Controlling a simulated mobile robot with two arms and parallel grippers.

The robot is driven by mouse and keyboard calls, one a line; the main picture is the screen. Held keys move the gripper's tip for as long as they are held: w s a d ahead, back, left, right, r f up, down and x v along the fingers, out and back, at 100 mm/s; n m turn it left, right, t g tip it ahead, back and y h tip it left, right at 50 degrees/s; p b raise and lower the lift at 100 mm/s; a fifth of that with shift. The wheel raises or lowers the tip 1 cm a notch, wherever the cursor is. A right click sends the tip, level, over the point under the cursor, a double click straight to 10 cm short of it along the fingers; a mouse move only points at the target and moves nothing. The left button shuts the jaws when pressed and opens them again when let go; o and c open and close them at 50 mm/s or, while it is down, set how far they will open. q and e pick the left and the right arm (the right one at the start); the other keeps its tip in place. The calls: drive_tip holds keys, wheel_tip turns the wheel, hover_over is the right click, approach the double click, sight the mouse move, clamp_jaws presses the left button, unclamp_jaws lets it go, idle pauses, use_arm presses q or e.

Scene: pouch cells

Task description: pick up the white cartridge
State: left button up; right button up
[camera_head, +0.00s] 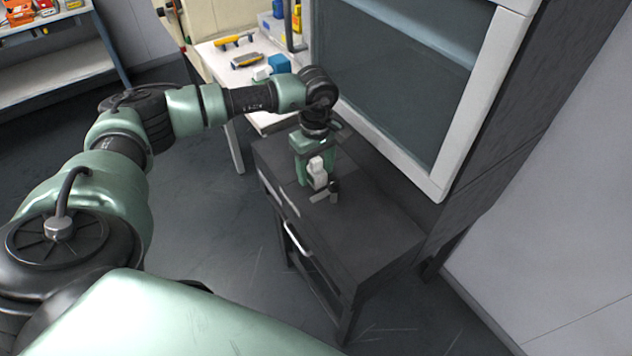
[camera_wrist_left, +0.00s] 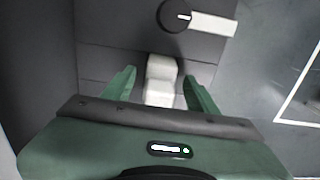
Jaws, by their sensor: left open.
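The white cartridge (camera_head: 318,172) stands on the dark cabinet top, just in front of my left gripper (camera_head: 311,165) in the head view. In the left wrist view the cartridge (camera_wrist_left: 161,68) lies between the two green fingers of the left gripper (camera_wrist_left: 160,76), with a visible gap on each side. The gripper is open and points down at the cabinet. The lower end of the cartridge is partly hidden by the gripper body in the wrist view. My right gripper is not in view.
A round black knob-like piece (camera_wrist_left: 174,14) with a pale flat strip (camera_wrist_left: 213,23) sits close beside the cartridge. The dark cabinet (camera_head: 375,235) has clear top space toward the front right. A glazed panel (camera_head: 400,80) rises behind. A white table (camera_head: 222,60) with tools stands farther back.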

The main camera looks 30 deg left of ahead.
use_arm(q)
clamp_jaws()
drive_tip(key=shift+w+r, duration=0.1)
idle(1.2)
